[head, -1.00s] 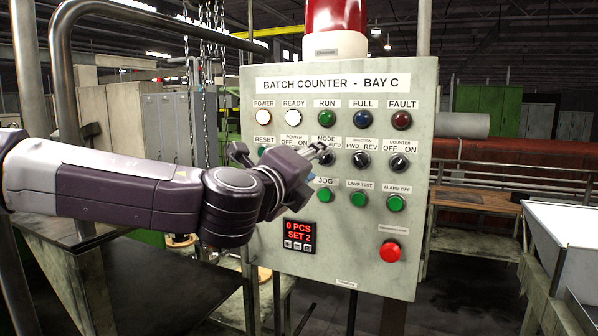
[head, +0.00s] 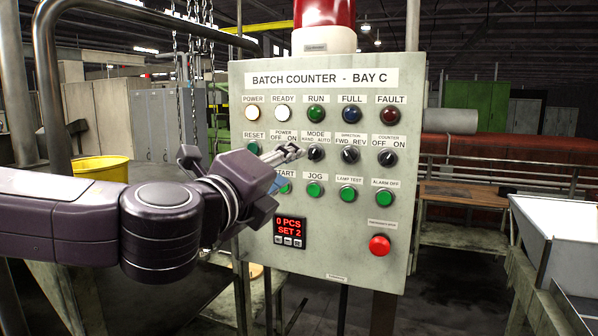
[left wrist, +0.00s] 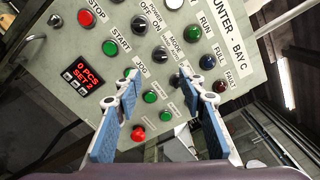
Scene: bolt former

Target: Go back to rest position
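My left gripper (head: 292,150) is in front of the grey batch counter panel (head: 350,260), with its fingertips beside the MODE knob (head: 315,153) and over the POWER knob area. In the left wrist view its two blue-padded fingers (left wrist: 157,75) are spread apart with nothing between them. The panel fills much of that view, tilted, with the red STOP button (left wrist: 86,18) and green START button (left wrist: 109,48) showing. I cannot tell whether the fingertips touch the panel. My right gripper is not in view.
The panel display (head: 290,232) reads 0 PCS, SET 2. The POWER lamp (head: 251,114) and READY lamp (head: 282,114) are white. A red button (head: 379,245) sits low on the panel. A yellow container (head: 103,168) stands at left, a white-topped machine (head: 565,230) at right.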

